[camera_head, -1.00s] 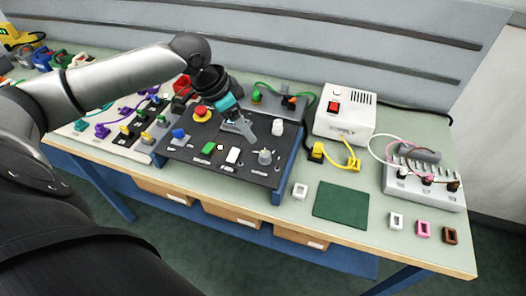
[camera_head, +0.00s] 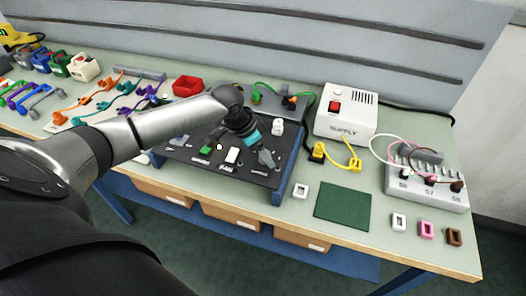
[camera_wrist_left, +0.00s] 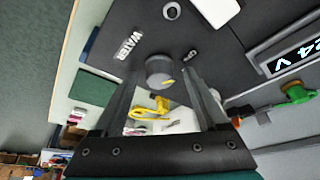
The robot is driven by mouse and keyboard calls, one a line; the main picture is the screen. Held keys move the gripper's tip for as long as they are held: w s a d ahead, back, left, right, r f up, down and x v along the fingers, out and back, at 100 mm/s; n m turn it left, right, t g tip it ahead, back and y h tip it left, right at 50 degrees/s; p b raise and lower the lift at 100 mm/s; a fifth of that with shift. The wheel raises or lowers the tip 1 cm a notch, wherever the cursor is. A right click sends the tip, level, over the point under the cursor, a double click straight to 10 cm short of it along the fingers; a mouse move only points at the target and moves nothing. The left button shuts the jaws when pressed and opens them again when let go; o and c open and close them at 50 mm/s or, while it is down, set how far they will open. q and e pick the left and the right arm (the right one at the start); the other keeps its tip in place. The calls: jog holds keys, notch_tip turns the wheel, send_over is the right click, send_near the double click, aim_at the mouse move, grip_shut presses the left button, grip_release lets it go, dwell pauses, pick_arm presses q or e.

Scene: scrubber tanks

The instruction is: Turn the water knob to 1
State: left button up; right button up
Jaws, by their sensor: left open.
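The water knob (camera_wrist_left: 159,68) is a round grey knob with a yellow mark, beside the label "WATER" (camera_wrist_left: 130,45) in the left wrist view. It sits on the dark control panel (camera_head: 180,154). My left gripper (camera_head: 265,160) is open and points down at the knob near the panel's right front corner. In the left wrist view its fingers stand on either side of the knob; I cannot tell whether they touch it. My right gripper is not in view.
On the panel are a green switch (camera_head: 206,149), a white switch (camera_head: 232,155) and a white knob (camera_head: 277,127). A white supply box (camera_head: 345,116) with yellow leads stands right of it. A green mat (camera_head: 342,201) lies in front.

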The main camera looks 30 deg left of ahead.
pick_arm(q)
grip_shut()
dwell(0.5)
jog(key=shift+m, duration=0.3)
jog(key=shift+m+h, duration=0.3)
jog(key=shift+m, duration=0.1)
jog(key=shift+w+m+g, duration=0.1)
jog(key=shift+m+g, duration=0.3)
jog(key=shift+m, duration=0.4)
jog(key=m+g+h+b, duration=0.1)
jog(key=m, duration=0.3)
jog(key=shift+w+a+m+b, duration=0.1)
jog(key=shift+m+b, duration=0.2)
jog(key=shift+m+g, duration=0.3)
